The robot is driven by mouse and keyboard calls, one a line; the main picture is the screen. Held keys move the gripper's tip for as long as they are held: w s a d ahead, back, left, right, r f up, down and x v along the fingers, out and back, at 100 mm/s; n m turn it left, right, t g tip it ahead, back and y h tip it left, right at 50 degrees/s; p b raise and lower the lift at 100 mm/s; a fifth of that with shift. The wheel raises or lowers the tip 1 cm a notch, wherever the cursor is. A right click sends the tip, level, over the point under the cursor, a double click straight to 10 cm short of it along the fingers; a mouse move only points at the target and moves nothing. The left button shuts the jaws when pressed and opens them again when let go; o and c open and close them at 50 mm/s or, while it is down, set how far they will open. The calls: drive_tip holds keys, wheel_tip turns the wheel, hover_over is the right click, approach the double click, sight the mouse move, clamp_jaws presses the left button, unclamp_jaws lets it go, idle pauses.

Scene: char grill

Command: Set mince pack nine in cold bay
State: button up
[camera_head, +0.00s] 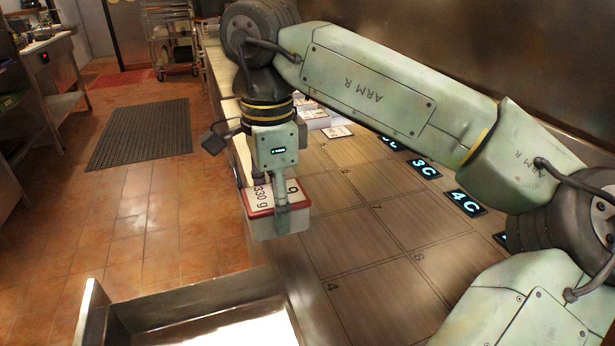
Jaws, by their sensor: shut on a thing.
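My gripper (281,208) is at the left edge of the counter, pointing down. It is shut on a mince pack (258,201), a clear tray with a red-edged white label that reads "330 g" and a digit that looks like 9. The pack looks raised over the counter edge; its exact height is hard to tell. Dark plates with glowing marks "3C" (424,169) and "4C" (465,202) line the back of the counter; other plates are partly hidden by my arm. Which place is the cold bay I cannot tell.
The wooden counter (385,270) is marked into numbered rectangles and is bare near the front. White packs or cards (337,132) lie farther back. A steel tray (200,312) with raised walls stands at the bottom left. A steel wall runs along the right.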

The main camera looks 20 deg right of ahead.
drive_tip(key=shift+w+d+r, duration=0.1)
drive_tip(key=shift+w, duration=0.25)
drive_tip(key=w+d+p, duration=0.2)
drive_tip(key=w+d, duration=0.1)
drive_tip(key=w+d+f+p, duration=0.1)
drive_tip(key=w+d+p, duration=0.1)
drive_tip(key=w+d, duration=0.2)
drive_tip(key=w+d+p, duration=0.1)
drive_tip(key=w+d, duration=0.2)
drive_tip(key=w, duration=0.1)
drive_tip(key=shift+d+f+p, duration=0.15)
drive_tip(key=shift+d+p, duration=0.25)
drive_tip(key=shift+w+f, duration=0.1)
drive_tip(key=shift+f, duration=0.05)
drive_tip(key=shift+f+p, duration=0.75)
drive_tip(key=shift+f, duration=0.95)
drive_tip(key=shift+f, duration=0.1)
drive_tip(key=o, duration=0.9)
drive_tip(key=shift+f, duration=0.15)
drive_tip(key=o, duration=0.5)
wheel_tip(320, 180, up, 12)
drive_tip(key=b, duration=0.3)
drive_tip(key=shift+r, duration=0.25)
